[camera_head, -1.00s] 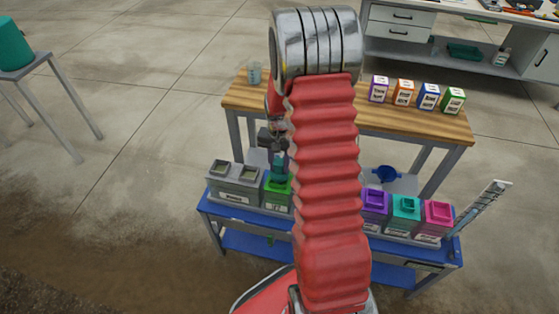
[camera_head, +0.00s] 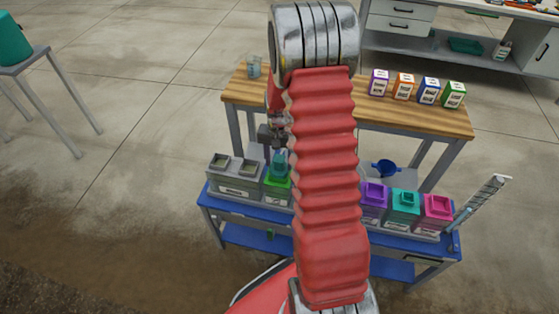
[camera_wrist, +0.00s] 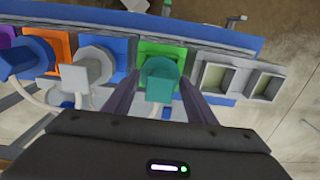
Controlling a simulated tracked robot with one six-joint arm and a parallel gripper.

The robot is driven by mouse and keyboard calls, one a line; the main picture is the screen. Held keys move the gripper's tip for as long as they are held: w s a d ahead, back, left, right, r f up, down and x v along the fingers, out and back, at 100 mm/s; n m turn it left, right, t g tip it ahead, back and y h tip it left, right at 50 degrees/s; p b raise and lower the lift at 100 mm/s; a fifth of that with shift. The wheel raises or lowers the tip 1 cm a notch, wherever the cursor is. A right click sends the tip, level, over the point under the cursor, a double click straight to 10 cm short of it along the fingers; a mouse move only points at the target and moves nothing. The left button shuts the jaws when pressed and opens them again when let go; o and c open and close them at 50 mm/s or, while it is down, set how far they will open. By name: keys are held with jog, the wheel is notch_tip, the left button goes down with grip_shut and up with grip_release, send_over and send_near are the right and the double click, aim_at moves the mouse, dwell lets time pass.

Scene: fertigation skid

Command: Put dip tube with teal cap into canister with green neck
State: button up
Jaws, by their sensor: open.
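The green-necked canister (camera_head: 277,187) stands on the blue bench, left of my arm in the head view; its bright green top (camera_wrist: 160,50) shows in the wrist view. The dip tube's teal cap (camera_head: 279,162) sits upright at that neck, and also shows in the wrist view (camera_wrist: 160,83). Its tube is not visible below the cap. My gripper (camera_wrist: 160,76) is open, with one finger on each side of the teal cap and gaps between. In the head view its wrist part is just above the cap, partly behind my arm.
Grey open-topped containers (camera_head: 235,168) stand beside the green canister. Purple (camera_head: 373,194), teal (camera_head: 404,202) and pink (camera_head: 437,208) canisters stand to the right. In the wrist view, capped blue and orange (camera_wrist: 62,45) neighbours with hoses are close. A wooden table (camera_head: 420,122) is behind.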

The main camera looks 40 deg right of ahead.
notch_tip(320, 180, up, 14)
jog(key=shift+f, duration=0.15)
dwell(0.7)
jog(key=shift+s, duration=0.1)
dwell(1.1)
